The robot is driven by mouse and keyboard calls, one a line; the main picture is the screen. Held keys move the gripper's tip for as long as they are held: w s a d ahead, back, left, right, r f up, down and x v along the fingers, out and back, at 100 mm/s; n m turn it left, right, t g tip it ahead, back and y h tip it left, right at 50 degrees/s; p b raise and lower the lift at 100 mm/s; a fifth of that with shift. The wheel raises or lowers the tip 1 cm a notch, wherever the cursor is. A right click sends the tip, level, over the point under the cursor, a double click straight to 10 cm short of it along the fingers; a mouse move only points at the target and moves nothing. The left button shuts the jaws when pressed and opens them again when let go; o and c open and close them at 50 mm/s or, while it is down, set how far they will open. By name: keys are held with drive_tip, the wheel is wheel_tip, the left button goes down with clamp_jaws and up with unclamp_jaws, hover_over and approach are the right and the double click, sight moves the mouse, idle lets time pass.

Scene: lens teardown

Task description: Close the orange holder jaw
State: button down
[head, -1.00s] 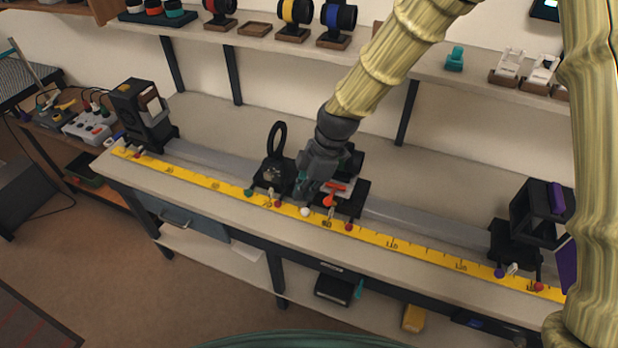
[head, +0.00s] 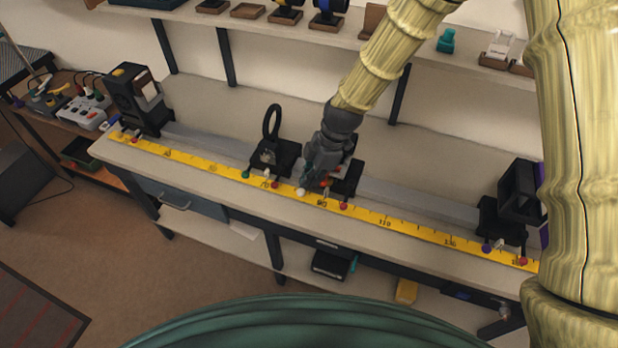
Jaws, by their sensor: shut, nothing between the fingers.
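My gripper (head: 312,177) is shut and empty, pointing down at a black holder carriage (head: 345,190) on the grey rail in the middle of the bench. A small orange-red part (head: 327,183) shows beside the fingers at the holder. My gripper and wrist cover most of this holder, so I cannot tell whether its jaw is open or shut, or whether the fingers touch it. A second black carriage with an upright black ring (head: 272,125) stands just left of my gripper.
A yellow measuring tape (head: 213,169) runs along the bench front. A black box-like unit (head: 138,100) stands at the rail's left end and a black frame (head: 520,190) at its right. The shelf (head: 215,22) above holds mounts and wooden trays. The rail (head: 420,197) right of my gripper is clear.

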drive_tip(key=w, duration=0.2)
drive_tip(key=shift+w+d+b, duration=0.35)
drive_tip(key=shift+d+b, duration=0.05)
drive_tip(key=shift+a, duration=0.1)
